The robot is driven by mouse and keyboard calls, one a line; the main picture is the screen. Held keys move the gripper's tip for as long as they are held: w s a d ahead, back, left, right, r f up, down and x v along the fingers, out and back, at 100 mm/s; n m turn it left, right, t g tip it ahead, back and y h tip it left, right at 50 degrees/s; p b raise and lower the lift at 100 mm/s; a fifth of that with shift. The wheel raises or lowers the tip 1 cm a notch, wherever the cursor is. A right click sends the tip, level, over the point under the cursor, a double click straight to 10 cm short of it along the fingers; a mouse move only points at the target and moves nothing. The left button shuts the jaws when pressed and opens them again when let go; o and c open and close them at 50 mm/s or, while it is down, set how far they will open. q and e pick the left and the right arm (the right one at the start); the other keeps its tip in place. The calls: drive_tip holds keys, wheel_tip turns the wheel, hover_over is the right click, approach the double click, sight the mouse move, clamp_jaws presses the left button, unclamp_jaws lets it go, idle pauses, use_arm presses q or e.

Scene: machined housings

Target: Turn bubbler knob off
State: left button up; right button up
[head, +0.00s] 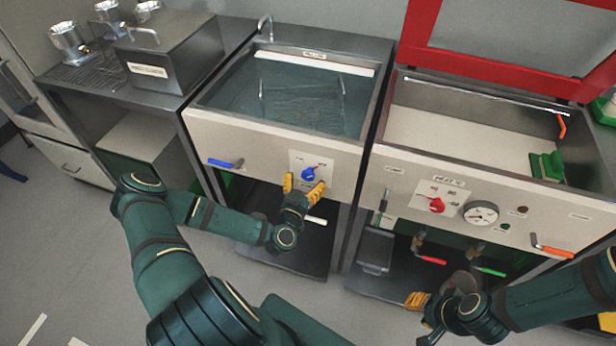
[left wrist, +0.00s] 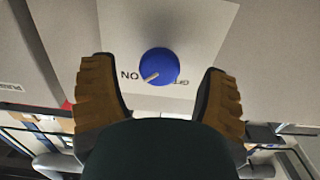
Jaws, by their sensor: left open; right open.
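The blue bubbler knob (head: 308,174) sits on a white label plate on the front panel of the water-filled sink. My left gripper (head: 304,184) is open right in front of it, with yellow fingertips on either side. In the left wrist view the knob (left wrist: 159,67) lies between and a little beyond the open fingers (left wrist: 160,95), which look apart from it. A pale pointer on the knob points down-left, and lettering shows on both sides. My right gripper (head: 418,318) is low at the right, below the second sink; the head view shows only part of it.
A blue lever (head: 226,163) is left of the knob on the same panel. The second sink (head: 470,130) has a red knob (head: 436,205), a gauge (head: 481,213) and an orange lever (head: 552,247). A metal box (head: 170,55) stands at the left.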

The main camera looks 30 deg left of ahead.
use_arm(q)
drive_tip(key=shift+x, duration=1.2)
drive_tip(key=c, duration=1.2)
